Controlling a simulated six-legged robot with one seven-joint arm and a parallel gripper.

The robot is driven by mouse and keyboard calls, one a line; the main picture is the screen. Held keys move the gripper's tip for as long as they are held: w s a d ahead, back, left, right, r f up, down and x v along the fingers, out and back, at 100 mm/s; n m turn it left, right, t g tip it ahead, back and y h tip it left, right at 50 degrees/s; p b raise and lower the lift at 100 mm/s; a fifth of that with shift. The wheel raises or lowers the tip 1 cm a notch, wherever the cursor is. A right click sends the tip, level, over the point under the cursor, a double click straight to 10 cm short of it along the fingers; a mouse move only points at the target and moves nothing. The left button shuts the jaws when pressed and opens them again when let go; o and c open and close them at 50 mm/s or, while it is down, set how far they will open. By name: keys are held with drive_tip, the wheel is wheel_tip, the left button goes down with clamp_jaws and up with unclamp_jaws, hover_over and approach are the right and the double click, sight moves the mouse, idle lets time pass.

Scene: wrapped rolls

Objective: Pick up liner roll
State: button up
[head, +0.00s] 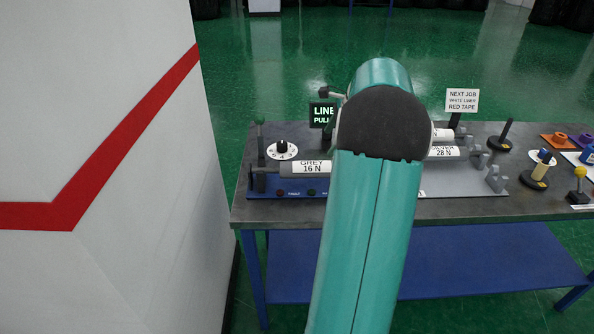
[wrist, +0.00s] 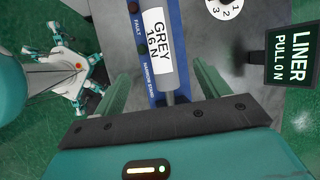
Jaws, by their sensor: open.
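A grey roll (head: 309,168) with a white label reading "GREY 16 N" lies on a blue stand (head: 284,189) at the left of the workbench. Its label and a thin grey shaft also show in the wrist view (wrist: 158,38).
A dark "LINER PULL ON" display (wrist: 292,56) stands right of the gripper. A white numbered dial (head: 282,150) sits behind the grey roll. A sign (head: 462,100) mentions white liner and red tape. A white wall (head: 105,140) bounds the left; posts and small spools crowd the right.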

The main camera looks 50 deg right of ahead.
sight(315, 164)
drive_tip(key=x, duration=0.9)
drive_tip(key=shift+d+f, duration=0.15)
drive_tip(key=shift+f, duration=0.25)
drive_tip(key=x, duration=0.4)
drive_tip(key=shift+w+f, duration=0.1)
drive_tip(key=shift+f, duration=0.1)
drive_tip(key=shift+c, duration=0.3)
drive_tip(key=c, duration=1.4)
